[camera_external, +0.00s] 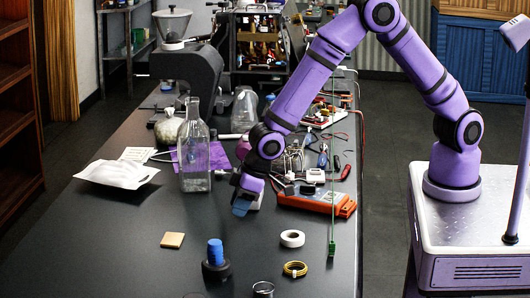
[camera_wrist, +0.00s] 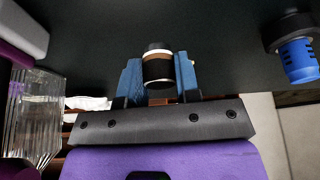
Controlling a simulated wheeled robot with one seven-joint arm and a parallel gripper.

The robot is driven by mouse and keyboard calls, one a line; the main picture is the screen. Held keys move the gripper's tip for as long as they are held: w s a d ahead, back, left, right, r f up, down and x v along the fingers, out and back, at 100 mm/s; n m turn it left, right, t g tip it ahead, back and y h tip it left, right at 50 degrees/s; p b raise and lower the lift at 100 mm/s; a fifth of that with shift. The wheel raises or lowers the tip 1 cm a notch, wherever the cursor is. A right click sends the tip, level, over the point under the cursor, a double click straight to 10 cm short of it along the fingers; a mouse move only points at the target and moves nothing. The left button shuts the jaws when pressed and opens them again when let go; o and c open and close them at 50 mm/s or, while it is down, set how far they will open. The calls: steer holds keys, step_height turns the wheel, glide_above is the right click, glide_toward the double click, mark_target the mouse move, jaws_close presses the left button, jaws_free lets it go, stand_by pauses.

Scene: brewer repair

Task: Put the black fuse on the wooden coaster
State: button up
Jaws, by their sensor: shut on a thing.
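The wooden coaster (camera_external: 172,240) is a small, light tan square lying flat at the front left of the dark table. My gripper (camera_external: 242,204) is above the table, to the right of and behind the coaster in the external view. In the wrist view, the blue fingers of my gripper (camera_wrist: 159,75) are shut on a small dark cylinder with pale and brown bands, which I take to be the black fuse (camera_wrist: 158,70). The fingers hide the fuse in the external view. I cannot make out the coaster clearly in the wrist view.
A blue-topped black part (camera_external: 215,255) stands right of the coaster and shows in the wrist view (camera_wrist: 297,58). A glass bottle (camera_external: 194,150) stands left of my gripper. White tape (camera_external: 292,238), a yellow ring (camera_external: 295,269) and an orange meter (camera_external: 318,199) lie right.

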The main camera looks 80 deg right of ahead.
glide_above(167, 239)
steer(key=s, duration=0.2)
steer(key=shift+w+d+f, duration=0.2)
steer(key=shift+d+f, duration=0.1)
steer(key=shift+f, duration=0.35)
steer(key=shift+w+f, duration=0.2)
steer(key=shift+f, duration=1.55)
steer(key=shift+f, duration=0.1)
steer(key=o, duration=0.9)
steer(key=shift+s+r, duration=0.15)
steer(key=shift+r, duration=0.4)
steer(key=v, duration=1.1)
